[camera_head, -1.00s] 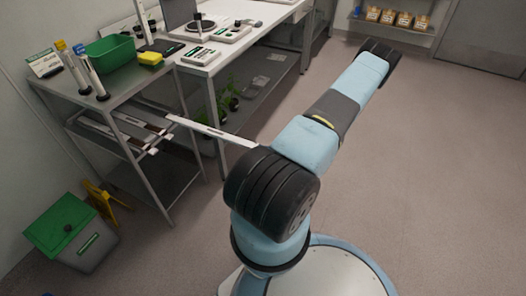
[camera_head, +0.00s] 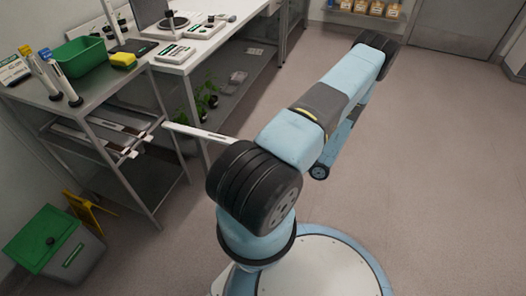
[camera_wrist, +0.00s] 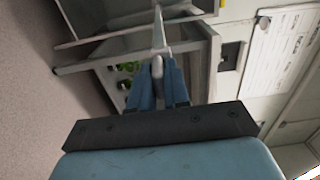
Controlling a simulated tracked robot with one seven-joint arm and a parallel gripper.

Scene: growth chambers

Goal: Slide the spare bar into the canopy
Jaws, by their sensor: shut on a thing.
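The spare bar (camera_head: 202,134) is a long, thin white bar. In the head view it sticks out leftward from behind my arm, its free end just off the right side of the left bench's frame. In the wrist view my gripper (camera_wrist: 158,78) has its blue fingers shut on the bar (camera_wrist: 159,35), which points away from me. The head view hides my gripper behind the arm. Several similar bars (camera_head: 112,146) lie side by side in the open frame under the left bench top, which may be the canopy; I cannot tell for sure.
The left bench (camera_head: 95,98) carries a green bin (camera_head: 80,55), a yellow sponge (camera_head: 123,61) and upright tubes. A white bench (camera_head: 185,66) stands behind it, plants below. A green-lidded box (camera_head: 50,240) and yellow stand (camera_head: 88,212) are on the floor. The floor at right is clear.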

